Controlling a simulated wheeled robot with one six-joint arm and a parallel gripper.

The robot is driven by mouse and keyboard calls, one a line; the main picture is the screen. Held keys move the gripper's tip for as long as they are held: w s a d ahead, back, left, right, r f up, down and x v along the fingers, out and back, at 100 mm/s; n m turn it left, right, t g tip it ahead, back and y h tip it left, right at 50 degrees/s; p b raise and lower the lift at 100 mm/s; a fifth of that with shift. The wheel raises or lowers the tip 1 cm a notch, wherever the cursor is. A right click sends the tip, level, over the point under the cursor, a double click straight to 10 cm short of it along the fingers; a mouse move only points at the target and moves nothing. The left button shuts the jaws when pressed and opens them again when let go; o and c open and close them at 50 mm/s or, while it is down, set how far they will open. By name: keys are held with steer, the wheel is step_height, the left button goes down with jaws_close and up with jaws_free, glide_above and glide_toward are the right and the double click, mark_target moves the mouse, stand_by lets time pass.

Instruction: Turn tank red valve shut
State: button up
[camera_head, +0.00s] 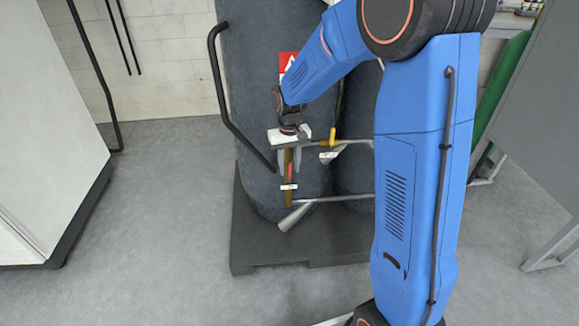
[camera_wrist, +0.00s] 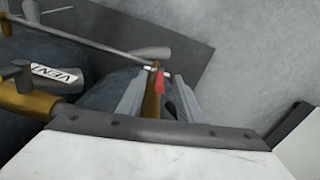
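The tank red valve (camera_wrist: 160,82) is a small red handle on a brass pipe (camera_wrist: 151,104) in the wrist view. In the head view the brass pipe (camera_head: 288,163) hangs low in front of the dark tank (camera_head: 262,80), with a white tag (camera_head: 289,187) on it. My gripper (camera_wrist: 160,76) is open, its two grey fingers on either side of the pipe and red handle, with gaps visible on both sides. In the head view my gripper (camera_head: 290,166) points down at the pipe. Whether a finger touches the handle is hidden.
Grey pipes (camera_head: 335,198) run beside the valve. The tanks stand on a dark pallet (camera_head: 255,245). A white cabinet (camera_head: 45,120) stands left, with clear floor between.

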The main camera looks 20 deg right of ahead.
steer(key=shift+f, duration=0.1)
jaws_close()
